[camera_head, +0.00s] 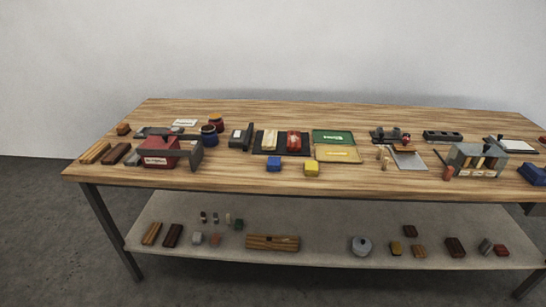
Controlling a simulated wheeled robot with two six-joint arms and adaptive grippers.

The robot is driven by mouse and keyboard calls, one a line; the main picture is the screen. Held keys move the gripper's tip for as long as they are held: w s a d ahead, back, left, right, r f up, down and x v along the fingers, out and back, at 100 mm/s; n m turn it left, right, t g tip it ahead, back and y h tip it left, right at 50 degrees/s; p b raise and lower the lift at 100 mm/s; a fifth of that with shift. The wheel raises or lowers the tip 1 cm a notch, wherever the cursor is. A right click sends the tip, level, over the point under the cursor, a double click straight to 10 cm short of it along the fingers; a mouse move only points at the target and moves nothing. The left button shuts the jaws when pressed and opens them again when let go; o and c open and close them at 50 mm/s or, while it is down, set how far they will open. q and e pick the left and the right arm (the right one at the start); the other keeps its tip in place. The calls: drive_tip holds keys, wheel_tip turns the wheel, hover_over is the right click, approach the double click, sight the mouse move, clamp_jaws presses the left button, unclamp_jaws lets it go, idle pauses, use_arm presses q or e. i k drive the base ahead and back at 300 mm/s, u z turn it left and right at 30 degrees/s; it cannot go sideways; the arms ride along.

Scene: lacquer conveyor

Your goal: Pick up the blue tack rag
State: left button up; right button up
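Two blue things lie on the wooden tabletop (235,182), and I cannot tell for sure which is the tack rag. One is a small blue block-like piece (274,164) near the front middle, left of a similar yellow piece (311,168). The other is a larger, flat-looking blue piece (532,174) at the right front edge, partly near the picture border. Neither of my grippers shows in the head view.
A red box (158,154) with a grey top stands at the left, and dark jars (209,136) are behind it. A dark tray (267,148), a green panel (333,136) and a grey rack (470,157) stand around the middle and right. A lower shelf (325,246) holds small blocks.

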sight(274, 165)
drive_tip(key=k, duration=0.55)
drive_tip(key=z, duration=1)
drive_tip(key=i, duration=1.9)
drive_tip(key=u, duration=0.45)
